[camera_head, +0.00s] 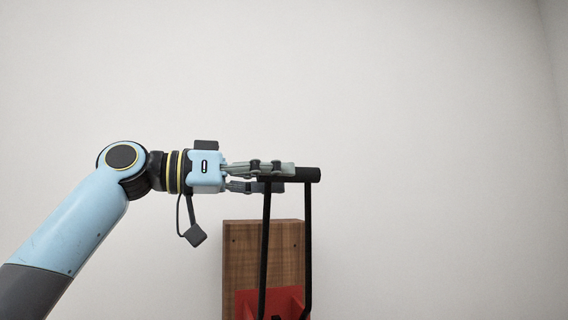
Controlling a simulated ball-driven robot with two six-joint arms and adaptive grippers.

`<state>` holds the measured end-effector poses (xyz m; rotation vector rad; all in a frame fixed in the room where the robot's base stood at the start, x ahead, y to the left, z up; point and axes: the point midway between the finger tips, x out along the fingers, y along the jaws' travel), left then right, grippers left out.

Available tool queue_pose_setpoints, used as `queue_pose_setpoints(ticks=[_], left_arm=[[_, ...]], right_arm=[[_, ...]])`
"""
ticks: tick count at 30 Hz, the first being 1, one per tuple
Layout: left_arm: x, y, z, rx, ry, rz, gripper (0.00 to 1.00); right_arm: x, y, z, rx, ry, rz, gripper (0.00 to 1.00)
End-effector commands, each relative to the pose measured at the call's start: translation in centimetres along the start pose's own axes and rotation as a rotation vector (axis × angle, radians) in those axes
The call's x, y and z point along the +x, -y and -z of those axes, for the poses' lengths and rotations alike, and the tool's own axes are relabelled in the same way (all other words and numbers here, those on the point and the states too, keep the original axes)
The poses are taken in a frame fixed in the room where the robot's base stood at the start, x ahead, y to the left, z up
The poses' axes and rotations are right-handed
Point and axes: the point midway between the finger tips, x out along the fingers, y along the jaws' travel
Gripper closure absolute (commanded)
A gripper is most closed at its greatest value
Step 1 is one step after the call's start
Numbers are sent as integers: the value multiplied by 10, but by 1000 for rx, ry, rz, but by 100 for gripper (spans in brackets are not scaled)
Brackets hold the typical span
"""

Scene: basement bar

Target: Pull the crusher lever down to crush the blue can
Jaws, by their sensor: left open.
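The crusher lever (308,240) is a black frame of two upright bars with a thick black handle (309,174) across the top. It stands raised in front of a wooden board (238,255). A red crusher part (247,301) shows at the bottom edge. My left gripper (284,179) is open, coming in level from the left. Its fingers are at the left part of the handle, one at the height of its top and one lower; I cannot tell if they touch it. The blue can is not in view. My right gripper is not in view.
A plain pale wall (430,130) fills the background. The room around the lever to the right and above is clear. The lower part of the crusher is cut off by the bottom edge.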

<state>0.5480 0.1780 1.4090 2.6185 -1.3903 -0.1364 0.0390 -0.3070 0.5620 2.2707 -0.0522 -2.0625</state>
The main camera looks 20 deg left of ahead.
Motion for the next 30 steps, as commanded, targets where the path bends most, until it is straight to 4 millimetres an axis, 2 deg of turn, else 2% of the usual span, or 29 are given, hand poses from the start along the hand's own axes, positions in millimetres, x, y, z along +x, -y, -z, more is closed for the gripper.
queue_pose_setpoints(ticks=[6, 15, 26, 30], left_arm=[[16, 0, 0, -1, 0, -1, 52], [18, 0, -1, 0, 1, 0, 54], [17, 0, 0, 0, 1, 0, 100], [17, 0, 0, 0, 1, 0, 100]], right_arm=[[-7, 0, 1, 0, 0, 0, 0], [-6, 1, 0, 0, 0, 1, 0], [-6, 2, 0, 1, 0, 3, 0], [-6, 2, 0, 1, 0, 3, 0]])
